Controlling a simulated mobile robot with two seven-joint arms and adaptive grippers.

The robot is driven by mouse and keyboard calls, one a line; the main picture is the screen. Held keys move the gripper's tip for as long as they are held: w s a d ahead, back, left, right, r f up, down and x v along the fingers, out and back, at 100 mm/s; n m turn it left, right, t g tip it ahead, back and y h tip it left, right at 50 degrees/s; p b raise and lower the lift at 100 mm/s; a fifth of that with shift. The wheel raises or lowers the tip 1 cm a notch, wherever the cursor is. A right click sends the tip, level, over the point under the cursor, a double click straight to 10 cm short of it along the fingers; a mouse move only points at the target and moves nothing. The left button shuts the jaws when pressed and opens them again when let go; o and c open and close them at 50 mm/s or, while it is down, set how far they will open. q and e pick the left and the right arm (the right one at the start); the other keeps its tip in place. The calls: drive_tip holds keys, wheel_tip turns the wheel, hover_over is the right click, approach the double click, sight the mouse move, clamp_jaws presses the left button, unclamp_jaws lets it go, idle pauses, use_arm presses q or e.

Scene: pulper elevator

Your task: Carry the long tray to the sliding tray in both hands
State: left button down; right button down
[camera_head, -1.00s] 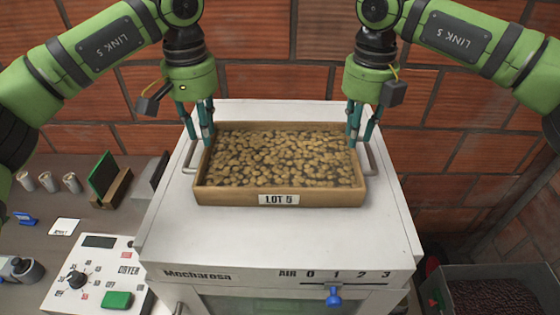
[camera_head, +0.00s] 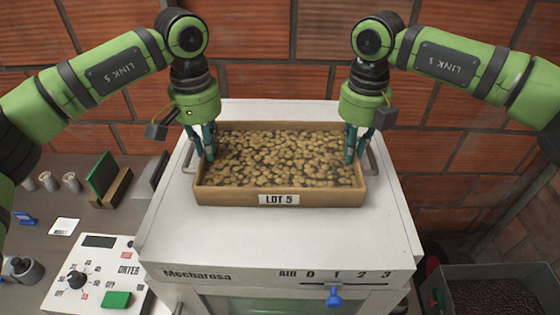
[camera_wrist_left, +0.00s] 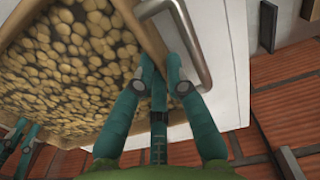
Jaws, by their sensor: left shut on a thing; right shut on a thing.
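The long tray (camera_head: 230,196) is a wooden box full of pale beans, labelled LOT 5. It sits level on the white top of the Mecharosa machine (camera_head: 270,236). My left gripper (camera_head: 209,154) is shut on the tray's left end wall, with fingers on both sides of it. My right gripper (camera_head: 351,156) is shut on the right end wall. The left wrist view shows the left fingers (camera_wrist_left: 155,85) at the tray's wooden rim (camera_wrist_left: 145,35), beside a metal handle (camera_wrist_left: 190,40). I cannot identify the sliding tray for sure.
A bin of dark cherries (camera_head: 495,290) is at lower right. A brick wall stands behind.

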use_arm(q)
drive_tip(key=shift+r, duration=0.1)
use_arm(e)
drive_tip(key=shift+r, duration=0.1)
